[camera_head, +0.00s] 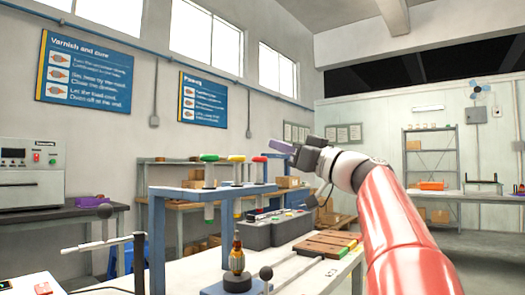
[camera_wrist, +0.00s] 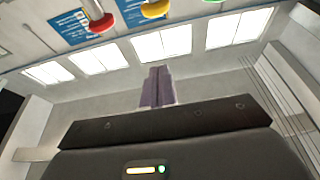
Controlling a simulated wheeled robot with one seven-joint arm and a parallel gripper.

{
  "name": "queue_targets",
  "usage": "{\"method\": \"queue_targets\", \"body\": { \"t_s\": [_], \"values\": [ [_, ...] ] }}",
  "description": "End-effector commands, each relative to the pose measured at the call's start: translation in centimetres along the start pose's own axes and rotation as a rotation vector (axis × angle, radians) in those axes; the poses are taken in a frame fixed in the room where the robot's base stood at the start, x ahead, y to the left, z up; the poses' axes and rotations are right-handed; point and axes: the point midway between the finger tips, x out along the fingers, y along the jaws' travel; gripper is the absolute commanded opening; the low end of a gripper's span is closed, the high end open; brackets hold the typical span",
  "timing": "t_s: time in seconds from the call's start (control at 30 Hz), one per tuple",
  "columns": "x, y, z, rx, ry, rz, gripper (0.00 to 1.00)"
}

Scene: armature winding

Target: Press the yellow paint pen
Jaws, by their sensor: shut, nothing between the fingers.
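The yellow paint pen (camera_head: 236,158) hangs in a blue rack (camera_head: 177,192), between a green pen (camera_head: 209,157) and a red pen (camera_head: 260,158). Its yellow cap also shows at the top edge of the wrist view (camera_wrist: 154,10), beside the red cap (camera_wrist: 102,23); the green cap is barely in frame there. My gripper (camera_head: 279,146) is shut and empty, with purple fingers pointing left. In the head view it appears just right of and slightly above the red cap, apart from all the pens. Its closed fingers also show in the wrist view (camera_wrist: 157,84).
Below the rack stands an armature (camera_head: 237,256) on a dark base. A grey box (camera_head: 268,232) and a wooden block (camera_head: 327,244) with coloured strips lie behind and right. A white arm (camera_head: 100,243) on a stand is at left. Space above the caps looks clear.

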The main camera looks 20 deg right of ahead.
Motion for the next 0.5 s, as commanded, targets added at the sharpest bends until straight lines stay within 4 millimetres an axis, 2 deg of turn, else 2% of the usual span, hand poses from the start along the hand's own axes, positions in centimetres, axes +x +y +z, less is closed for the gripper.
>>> {"method": "queue_targets", "body": {
  "t_s": [0.17,0.4,0.5],
  "values": [
    [3.1,-0.1,-0.3,0.003,-0.001,-0.003,0.0],
    [8.4,-0.1,-0.4,0.003,-0.002,-0.003,0.0],
    [9.8,-0.1,0.1,0.003,-0.002,-0.002,0.0]
  ]
}}
